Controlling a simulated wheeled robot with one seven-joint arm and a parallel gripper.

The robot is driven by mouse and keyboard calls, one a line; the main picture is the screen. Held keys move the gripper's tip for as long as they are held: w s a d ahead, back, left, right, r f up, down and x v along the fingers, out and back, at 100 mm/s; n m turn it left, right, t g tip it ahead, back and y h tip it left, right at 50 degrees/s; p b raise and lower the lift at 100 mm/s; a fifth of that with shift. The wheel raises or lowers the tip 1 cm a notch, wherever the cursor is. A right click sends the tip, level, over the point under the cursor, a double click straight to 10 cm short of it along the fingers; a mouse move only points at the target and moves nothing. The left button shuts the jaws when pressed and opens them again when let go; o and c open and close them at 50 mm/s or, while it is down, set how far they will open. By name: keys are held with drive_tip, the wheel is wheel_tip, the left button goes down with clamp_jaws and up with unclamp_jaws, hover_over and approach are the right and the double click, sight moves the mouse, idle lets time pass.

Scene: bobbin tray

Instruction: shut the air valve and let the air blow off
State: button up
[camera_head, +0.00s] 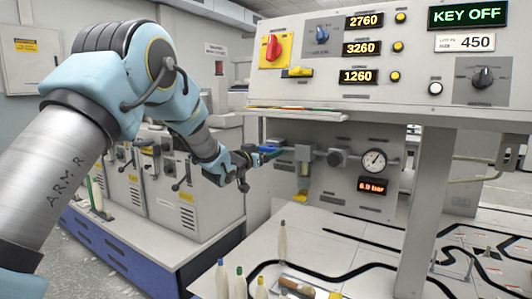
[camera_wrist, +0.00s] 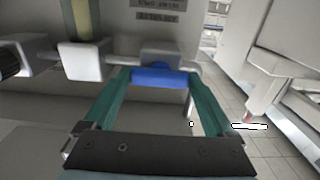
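The air valve's blue handle (camera_wrist: 163,76) lies crosswise between the two teal fingers of my gripper (camera_wrist: 160,84) in the wrist view. The fingers stand wide apart, one at each end of the handle; I cannot tell whether they touch it. In the head view my gripper (camera_head: 268,154) is at the left end of the air line under the console, and hides most of the valve. The round pressure gauge (camera_head: 374,160) is to the right on the same line. The red display (camera_head: 372,186) below it appears to read 6.0 bar.
The console (camera_head: 330,85) with knobs and displays overhangs the air line; its sign reads KEY OFF (camera_head: 467,15). A support post (camera_head: 427,210) stands at right. Grey machine boxes (camera_head: 190,200) stand left.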

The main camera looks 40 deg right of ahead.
drive_tip(key=c, duration=0.5)
drive_tip(key=shift+n, duration=0.4)
drive_tip(key=n, duration=0.3)
drive_tip(key=shift+n+p, duration=0.3)
drive_tip(key=shift+n, duration=0.1)
drive_tip(key=n, duration=0.4)
drive_tip(key=shift+n+p, duration=0.3)
drive_tip(key=n, duration=0.8)
drive_tip(key=shift+n, duration=0.3)
